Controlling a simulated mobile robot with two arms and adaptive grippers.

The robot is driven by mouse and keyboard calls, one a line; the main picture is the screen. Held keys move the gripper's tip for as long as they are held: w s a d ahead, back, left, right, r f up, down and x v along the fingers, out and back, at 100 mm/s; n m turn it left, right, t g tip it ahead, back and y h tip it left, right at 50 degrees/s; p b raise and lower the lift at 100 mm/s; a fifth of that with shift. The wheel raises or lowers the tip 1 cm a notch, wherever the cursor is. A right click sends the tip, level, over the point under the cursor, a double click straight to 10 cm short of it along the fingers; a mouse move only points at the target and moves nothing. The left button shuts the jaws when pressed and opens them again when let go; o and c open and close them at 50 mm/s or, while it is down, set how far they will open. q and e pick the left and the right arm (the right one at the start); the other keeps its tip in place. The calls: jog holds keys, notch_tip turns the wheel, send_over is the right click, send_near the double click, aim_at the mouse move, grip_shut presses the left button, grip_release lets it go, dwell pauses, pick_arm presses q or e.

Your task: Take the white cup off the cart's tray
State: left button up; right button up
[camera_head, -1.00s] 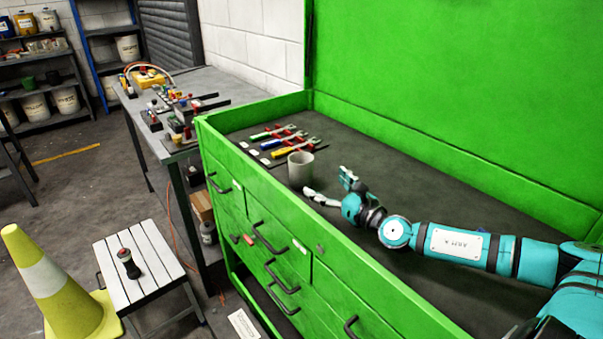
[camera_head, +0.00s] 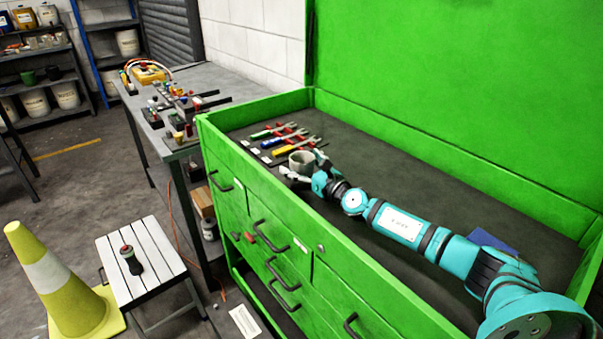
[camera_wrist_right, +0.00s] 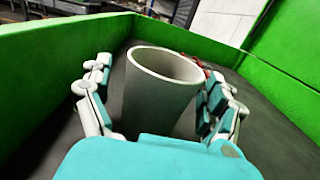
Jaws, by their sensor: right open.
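The white cup (camera_head: 302,160) looks off-white and stands upright on the dark tray (camera_head: 400,178) on top of the green cart (camera_head: 255,186). My right gripper (camera_head: 305,166) is at the cup, with its fingers on either side of it. In the right wrist view the cup (camera_wrist_right: 160,90) stands between the two open fingers of the gripper (camera_wrist_right: 160,105). The left finger looks a little apart from the cup; the right finger is close to its side, and I cannot tell if it touches. My left gripper is not in view.
The green side wall (camera_head: 330,245) of the cart runs along the near edge. A blue flat item (camera_head: 492,241) lies beyond my right arm. The tray is clear right of the cup.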

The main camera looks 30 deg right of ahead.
jog(key=shift+r, duration=0.1)
jog(key=shift+c, duration=0.3)
jog(key=c, duration=1.2)
